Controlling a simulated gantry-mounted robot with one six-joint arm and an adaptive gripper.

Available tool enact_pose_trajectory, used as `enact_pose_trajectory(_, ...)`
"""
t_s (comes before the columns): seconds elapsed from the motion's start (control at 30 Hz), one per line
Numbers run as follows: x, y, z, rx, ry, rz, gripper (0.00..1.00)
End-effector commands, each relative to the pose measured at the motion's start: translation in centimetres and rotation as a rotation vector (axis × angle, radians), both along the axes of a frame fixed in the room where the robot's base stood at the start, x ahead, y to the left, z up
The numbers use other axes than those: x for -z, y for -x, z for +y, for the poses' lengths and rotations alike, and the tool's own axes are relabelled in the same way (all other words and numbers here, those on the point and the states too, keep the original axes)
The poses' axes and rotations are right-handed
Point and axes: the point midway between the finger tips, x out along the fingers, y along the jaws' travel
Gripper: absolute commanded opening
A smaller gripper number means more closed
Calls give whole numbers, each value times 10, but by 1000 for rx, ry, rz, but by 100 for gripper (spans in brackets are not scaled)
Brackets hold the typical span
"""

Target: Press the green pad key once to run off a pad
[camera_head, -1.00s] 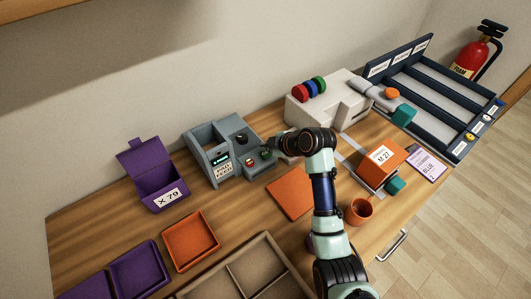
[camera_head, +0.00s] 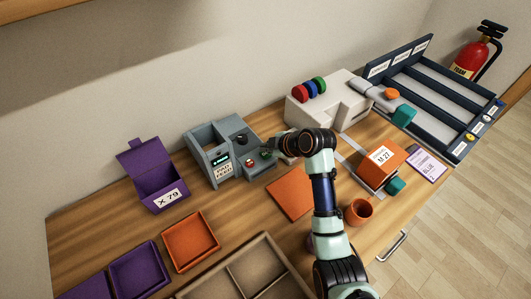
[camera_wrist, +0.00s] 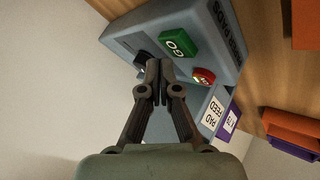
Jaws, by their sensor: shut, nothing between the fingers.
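The grey pad machine (camera_head: 228,160) stands toward the back of the table, left of my arm. Its green key (camera_wrist: 180,43), marked GO, shows clearly in the wrist view and is small in the head view (camera_head: 266,154). A red key (camera_wrist: 203,76) is beside it. My gripper (camera_wrist: 157,66) is shut and empty. In the wrist view its fingertips appear just beside the green key, over the machine's top, and do not cover the key. Whether they touch the machine cannot be told. In the head view my wrist partly hides the fingers.
A purple open box (camera_head: 156,180) stands left of the machine. A white machine (camera_head: 325,103) with coloured discs stands behind my arm. An orange mat (camera_head: 290,191), an orange mug (camera_head: 358,212) and an orange block (camera_head: 382,163) lie around the arm.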

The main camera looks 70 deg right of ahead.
Motion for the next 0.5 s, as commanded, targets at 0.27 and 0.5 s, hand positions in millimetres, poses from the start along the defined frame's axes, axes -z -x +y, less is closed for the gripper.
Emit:
enact_pose_trajectory(0.27,9,0,0,0,0,0,0)
enact_pose_trajectory(0.5,8,0,0,0,0,0,0)
